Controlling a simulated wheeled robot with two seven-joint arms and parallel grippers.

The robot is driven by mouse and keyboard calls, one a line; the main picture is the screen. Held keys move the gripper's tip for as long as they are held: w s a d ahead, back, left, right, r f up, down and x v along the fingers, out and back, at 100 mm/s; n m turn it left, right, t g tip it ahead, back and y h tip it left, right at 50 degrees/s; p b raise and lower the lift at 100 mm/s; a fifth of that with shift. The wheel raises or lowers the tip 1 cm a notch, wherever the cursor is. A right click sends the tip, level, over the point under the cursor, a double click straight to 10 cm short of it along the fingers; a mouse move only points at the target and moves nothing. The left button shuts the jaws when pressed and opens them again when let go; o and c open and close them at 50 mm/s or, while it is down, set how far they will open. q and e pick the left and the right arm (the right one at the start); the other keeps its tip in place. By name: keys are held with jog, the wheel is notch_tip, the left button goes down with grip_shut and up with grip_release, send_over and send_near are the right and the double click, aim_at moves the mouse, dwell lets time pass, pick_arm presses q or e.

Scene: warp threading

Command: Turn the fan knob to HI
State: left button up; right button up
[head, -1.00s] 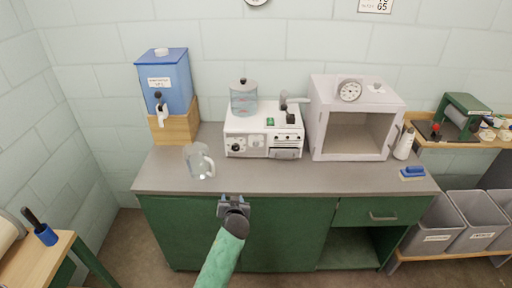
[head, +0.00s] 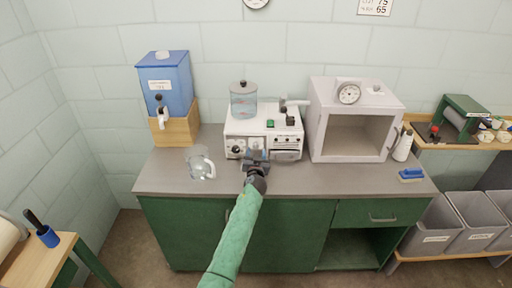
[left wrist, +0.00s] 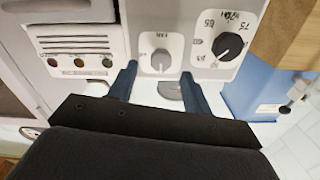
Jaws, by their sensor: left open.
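The white machine (head: 264,132) stands on the grey counter against the wall. Its fan knob (left wrist: 160,61) is a small grey knob on a white plate with a label above it in the left wrist view. The setting marks around it are too small to read. My left gripper (head: 255,157) is in front of the machine's front panel, and partly covers it in the head view. In the left wrist view its two blue fingers (left wrist: 160,88) are open, one on each side below the fan knob, with nothing between them. I cannot tell whether they touch the panel.
A black numbered dial (left wrist: 228,46) sits beside the fan knob, and indicator lights (left wrist: 80,62) on its other side. A glass pitcher (head: 200,163) stands left of the gripper. A blue water dispenser (head: 165,82) and an open white oven-like box (head: 320,118) flank the machine.

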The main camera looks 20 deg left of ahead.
aim_at(256, 147)
pick_arm(q)
jog(key=shift+p+x, duration=0.35)
jog(key=shift+x, duration=1.55)
pick_arm(e)
jog(key=shift+s+d+f, duration=0.1)
jog(key=shift+s+d, duration=0.05)
jog(key=shift+s, duration=0.5)
jog(key=shift+s+d, duration=0.1)
jog(key=shift+s, duration=0.5)
pick_arm(q)
jog(key=c, duration=1)
pick_arm(e)
jog(key=shift+w, duration=0.1)
